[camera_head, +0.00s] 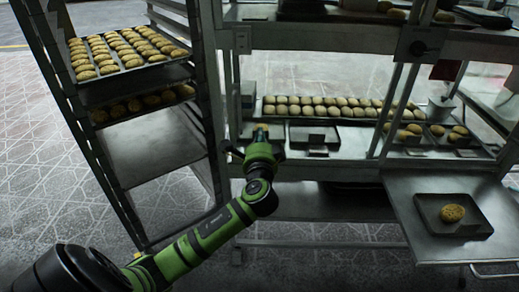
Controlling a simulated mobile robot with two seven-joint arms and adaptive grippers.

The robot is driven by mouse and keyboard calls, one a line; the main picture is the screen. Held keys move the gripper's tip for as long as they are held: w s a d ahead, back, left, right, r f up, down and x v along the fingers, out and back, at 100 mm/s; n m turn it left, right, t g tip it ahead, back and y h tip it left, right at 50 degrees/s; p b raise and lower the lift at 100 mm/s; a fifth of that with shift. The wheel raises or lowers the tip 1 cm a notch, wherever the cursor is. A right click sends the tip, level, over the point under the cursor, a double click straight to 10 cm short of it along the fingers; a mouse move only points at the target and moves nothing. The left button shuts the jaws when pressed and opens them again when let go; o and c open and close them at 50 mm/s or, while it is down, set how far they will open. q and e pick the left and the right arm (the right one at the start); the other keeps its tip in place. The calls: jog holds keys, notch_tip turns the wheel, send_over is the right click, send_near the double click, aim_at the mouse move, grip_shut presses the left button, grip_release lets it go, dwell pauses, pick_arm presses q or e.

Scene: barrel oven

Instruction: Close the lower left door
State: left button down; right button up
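The stainless-steel frame of the oven or counter (310,40) fills the middle and right. On its right, a flat metal panel (420,235) extends toward me, with a bar handle (492,272) along its front edge. On the left side I cannot clearly make out a door; a pale metal ledge (345,172) runs across the front below the cookies, partly hidden by my arm. My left gripper (258,138) points away from me at the left end of this ledge. Its fingers are small and dark, so their opening and any contact cannot be told. My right gripper is not in view.
A tall rack (150,150) with cookie trays (125,52) stands at left, close to my arm. A long tray of cookies (330,108) lies inside the middle opening. A dark tray (475,230) with one cookie (453,213) sits on the right panel. The tiled floor at left is clear.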

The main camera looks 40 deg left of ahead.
aim_at(237, 133)
pick_arm(q)
jog(key=shift+s+a, duration=0.3)
jog(key=shift+a, duration=0.3)
jog(key=shift+s+a, duration=0.25)
jog(key=shift+a, duration=0.35)
jog(key=shift+s+a, duration=0.3)
jog(key=shift+a, duration=0.3)
jog(key=shift+s+a+r+p, duration=0.15)
jog(key=shift+s+a+p, duration=0.5)
jog(key=shift+a, duration=0.25)
jog(key=shift+r, duration=0.15)
